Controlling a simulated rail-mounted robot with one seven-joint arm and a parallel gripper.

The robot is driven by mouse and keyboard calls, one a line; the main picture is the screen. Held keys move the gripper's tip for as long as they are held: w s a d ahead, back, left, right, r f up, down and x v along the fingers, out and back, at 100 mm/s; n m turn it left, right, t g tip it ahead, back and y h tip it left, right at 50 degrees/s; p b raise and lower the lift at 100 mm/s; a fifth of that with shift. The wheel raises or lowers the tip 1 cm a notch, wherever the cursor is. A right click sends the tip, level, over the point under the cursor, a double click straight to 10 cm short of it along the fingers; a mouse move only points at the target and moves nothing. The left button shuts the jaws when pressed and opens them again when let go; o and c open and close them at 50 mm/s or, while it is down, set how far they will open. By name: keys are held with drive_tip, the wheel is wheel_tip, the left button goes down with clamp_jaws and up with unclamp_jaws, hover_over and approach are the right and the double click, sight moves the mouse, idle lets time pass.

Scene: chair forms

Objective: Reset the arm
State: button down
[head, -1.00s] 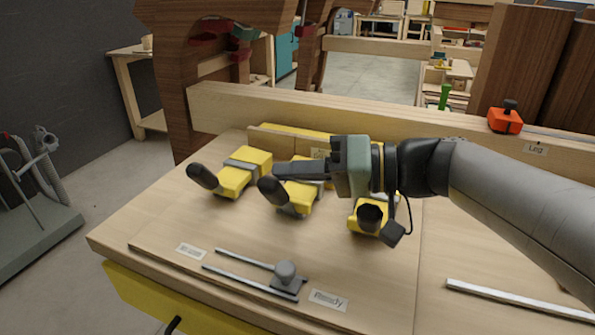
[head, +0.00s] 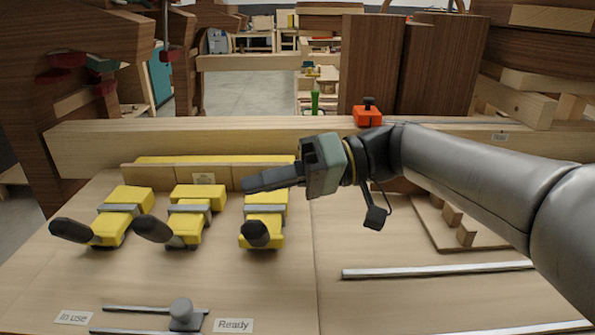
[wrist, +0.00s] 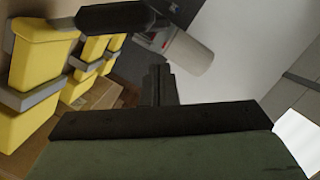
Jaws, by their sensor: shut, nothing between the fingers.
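My gripper (head: 250,184) is shut and empty. In the head view it points left, above the right one of three yellow clamp-like tools (head: 265,216), and hides part of its top. The other two yellow tools, the middle one (head: 190,212) and the left one (head: 118,214), lie to its left with black handles toward the front. In the wrist view my closed fingers (wrist: 158,84) show at the centre, with yellow tools (wrist: 40,60) at the left. I cannot tell the exact gap between my gripper and the right tool.
A slider knob (head: 181,312) sits on rails between labels "In use" (head: 73,318) and "Ready" (head: 233,325). A wooden beam (head: 100,140) runs behind, bearing an orange block (head: 367,116). A metal rail (head: 440,270) and a wooden piece (head: 440,220) lie at right.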

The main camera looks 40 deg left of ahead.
drive_tip(key=v, duration=0.4)
drive_tip(key=shift+w+d+r, duration=0.1)
drive_tip(key=shift+w+d, duration=0.15)
drive_tip(key=shift+w, duration=0.05)
drive_tip(key=w+d+r+m+t+h+p, duration=0.1)
drive_tip(key=w+d+m+t+h+p, duration=0.15)
drive_tip(key=d+m+t+p, duration=0.55)
drive_tip(key=w+d+r+m+t+h+p, duration=0.1)
drive_tip(key=w+d+m+t+h+p, duration=0.2)
drive_tip(key=d+p, duration=1.05)
drive_tip(key=s+d+r+m+t+h+p, duration=0.1)
drive_tip(key=d+p, duration=0.4)
drive_tip(key=d, duration=0.6)
drive_tip(key=s+d+r+m+t+h+p, duration=0.1)
drive_tip(key=s+d+m+t+h+p, duration=0.1)
drive_tip(key=d+m, duration=0.4)
drive_tip(key=s+d+h+p, duration=0.1)
drive_tip(key=s+d+p, duration=0.1)
drive_tip(key=d, duration=0.3)
drive_tip(key=shift+r+p, duration=0.2)
drive_tip(key=shift+p, duration=0.2)
